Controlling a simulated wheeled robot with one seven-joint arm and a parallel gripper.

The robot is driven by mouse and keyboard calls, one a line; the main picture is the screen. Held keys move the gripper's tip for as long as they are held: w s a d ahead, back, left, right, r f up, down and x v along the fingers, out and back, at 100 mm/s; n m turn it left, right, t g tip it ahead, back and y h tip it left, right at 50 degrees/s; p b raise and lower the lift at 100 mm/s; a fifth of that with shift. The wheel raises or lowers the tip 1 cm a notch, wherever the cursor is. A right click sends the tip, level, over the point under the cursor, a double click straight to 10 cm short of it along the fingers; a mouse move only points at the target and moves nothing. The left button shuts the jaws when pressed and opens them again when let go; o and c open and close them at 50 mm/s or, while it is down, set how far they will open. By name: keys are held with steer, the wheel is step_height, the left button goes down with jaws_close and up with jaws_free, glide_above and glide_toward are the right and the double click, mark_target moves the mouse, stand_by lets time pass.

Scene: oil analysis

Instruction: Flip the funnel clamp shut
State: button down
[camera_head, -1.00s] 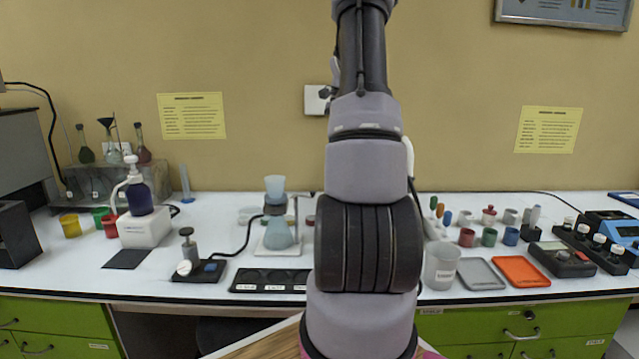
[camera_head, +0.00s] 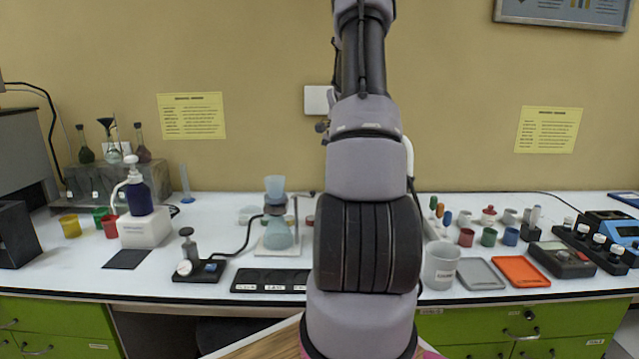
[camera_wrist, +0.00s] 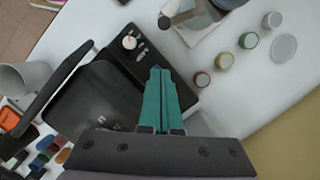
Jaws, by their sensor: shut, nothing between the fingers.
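In the head view, the pale blue funnel (camera_head: 275,187) stands upright above a flask (camera_head: 278,235) with blue liquid. A dark clamp (camera_head: 277,209) sits at the joint between them, beside a thin stand rod. I cannot tell from this view how the clamp's lever lies. In the wrist view, part of the glassware and a dark clamp piece (camera_wrist: 182,16) show at the top edge, cut off. My gripper (camera_wrist: 158,72) has its teal fingers together and empty, below and apart from that piece. The head view does not show my gripper.
The wrist view shows a black device with a white knob (camera_wrist: 129,42), several coloured round pots (camera_wrist: 223,61) and a white beaker (camera_wrist: 20,82). In the head view, a black labelled tray (camera_head: 268,281) lies in front of the flask, and an orange tray (camera_head: 521,271) lies right.

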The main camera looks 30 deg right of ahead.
steer(key=shift+s+a+f, duration=0.1)
steer(key=shift+a+f, duration=0.15)
steer(key=shift+a, duration=0.45)
steer(key=shift+s+a+f, duration=0.1)
steer(key=shift+a+f, duration=0.2)
steer(key=shift+a, duration=0.35)
steer(key=shift+s+a+f, duration=0.1)
steer(key=shift+a+f, duration=0.15)
steer(key=shift+a, duration=0.45)
steer(key=shift+s+a+m, duration=0.15)
steer(key=shift+s+m, duration=0.05)
steer(key=shift+m, duration=0.2)
steer(key=shift+s+a+m, duration=0.25)
steer(key=shift+m, duration=0.25)
steer(key=s+a+m+t+h, duration=0.1)
steer(key=s+a+m+t, duration=0.1)
steer(key=a+m, duration=0.4)
steer(key=m, duration=0.4)
steer(key=shift+s+m+t, duration=0.15)
steer(key=shift+m+t, duration=0.15)
steer(key=shift+m, duration=0.1)
